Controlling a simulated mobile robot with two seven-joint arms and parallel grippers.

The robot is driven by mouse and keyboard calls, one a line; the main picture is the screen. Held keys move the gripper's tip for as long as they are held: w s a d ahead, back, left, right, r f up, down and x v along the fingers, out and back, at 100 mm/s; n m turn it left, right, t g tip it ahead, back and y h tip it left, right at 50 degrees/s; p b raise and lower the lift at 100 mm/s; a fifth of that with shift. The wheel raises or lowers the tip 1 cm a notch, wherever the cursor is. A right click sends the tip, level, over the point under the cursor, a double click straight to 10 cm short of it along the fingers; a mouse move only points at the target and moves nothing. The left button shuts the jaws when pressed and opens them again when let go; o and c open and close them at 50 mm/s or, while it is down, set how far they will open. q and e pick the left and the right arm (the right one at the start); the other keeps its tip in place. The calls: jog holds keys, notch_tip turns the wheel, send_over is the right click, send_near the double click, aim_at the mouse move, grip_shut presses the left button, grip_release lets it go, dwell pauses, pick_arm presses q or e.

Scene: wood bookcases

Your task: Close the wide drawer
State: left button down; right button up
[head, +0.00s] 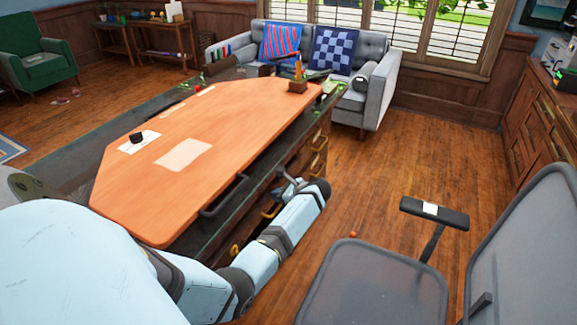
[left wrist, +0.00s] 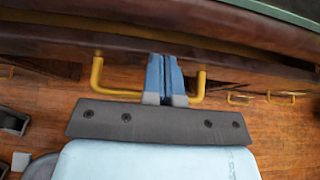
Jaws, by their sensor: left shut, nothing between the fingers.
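The wide drawer is in the dark wooden desk, and its front (left wrist: 235,72) crosses the left wrist view as a dark brown band. A U-shaped brass handle (left wrist: 97,76) is on it. My left gripper (left wrist: 163,62) is shut and empty, with its blue fingers over the middle of this handle and pointing at the drawer front. I cannot tell whether they touch it. In the head view my left gripper (head: 284,178) is at the desk's near side, and my arm hides part of the drawers. How far the drawer stands out is unclear. My right gripper is not in view.
The desk has an orange top (head: 215,125) and several brass-handled drawers (head: 318,145) on its near side. A grey office chair (head: 375,285) with a black armrest (head: 434,212) stands close at the right. Wooden floor is free beyond it. A grey sofa (head: 385,85) is behind the desk.

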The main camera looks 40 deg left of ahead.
pick_arm(q)
jog(key=shift+s+a, duration=0.1)
jog(key=shift+a, duration=0.15)
jog(key=p+v, duration=0.2)
jog(key=v, duration=1.1)
jog(key=shift+d, duration=0.4)
